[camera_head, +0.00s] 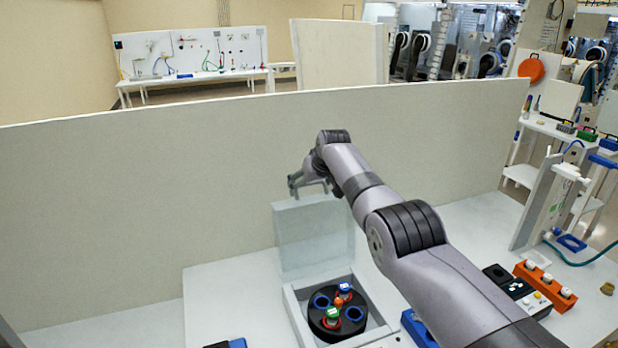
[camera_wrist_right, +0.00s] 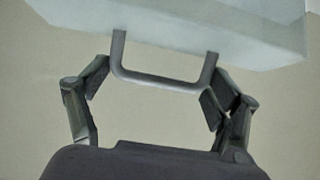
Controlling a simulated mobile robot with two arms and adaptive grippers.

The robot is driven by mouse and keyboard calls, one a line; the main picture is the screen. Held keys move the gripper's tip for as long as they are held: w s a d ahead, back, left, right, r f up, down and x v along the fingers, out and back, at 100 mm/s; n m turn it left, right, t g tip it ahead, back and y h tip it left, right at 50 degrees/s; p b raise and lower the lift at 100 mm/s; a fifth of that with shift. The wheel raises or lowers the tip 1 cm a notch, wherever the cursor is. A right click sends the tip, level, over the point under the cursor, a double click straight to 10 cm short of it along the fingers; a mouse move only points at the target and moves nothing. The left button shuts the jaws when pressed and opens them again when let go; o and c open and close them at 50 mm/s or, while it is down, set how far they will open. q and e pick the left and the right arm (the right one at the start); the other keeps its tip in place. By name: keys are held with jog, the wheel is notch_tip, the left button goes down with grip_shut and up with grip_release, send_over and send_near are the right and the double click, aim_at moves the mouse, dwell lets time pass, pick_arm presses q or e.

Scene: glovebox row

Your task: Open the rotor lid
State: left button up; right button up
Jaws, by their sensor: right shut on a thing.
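The rotor lid (camera_head: 308,238) is a pale, translucent panel standing upright at the back edge of the white centrifuge housing (camera_head: 293,312). Below it the black rotor (camera_head: 318,322) lies uncovered, with blue-ringed holes and colored caps. My right gripper (camera_head: 308,187) is at the lid's top edge. In the right wrist view the lid (camera_wrist_right: 200,28) crosses the top, and its grey U-shaped handle (camera_wrist_right: 160,80) runs between the fingers of my right gripper (camera_wrist_right: 156,88), which is shut on it. My left gripper is in neither view.
A tall beige partition (camera_head: 130,190) stands close behind the lid. An orange rack (camera_head: 545,286) and a dark device with buttons (camera_head: 515,288) are at the right. A blue object (camera_head: 418,328) sits beside my right arm. The left worktop is mostly bare.

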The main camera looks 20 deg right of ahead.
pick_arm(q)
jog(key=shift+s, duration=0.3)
pick_arm(e)
jog(key=shift+d+f, duration=0.15)
jog(key=shift+f, duration=0.1)
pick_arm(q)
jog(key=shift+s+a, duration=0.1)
pick_arm(e)
jog(key=shift+s, duration=0.2)
jog(key=o, duration=1.4)
jog(key=shift+r, duration=0.15)
jog(key=shift+s+r, duration=0.1)
jog(key=shift+r, duration=0.35)
jog(key=shift+v, duration=1)
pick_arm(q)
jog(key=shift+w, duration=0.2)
pick_arm(e)
jog(key=v, duration=0.9)
jog(key=shift+s+d+f, duration=0.1)
jog(key=shift+s+f, duration=0.05)
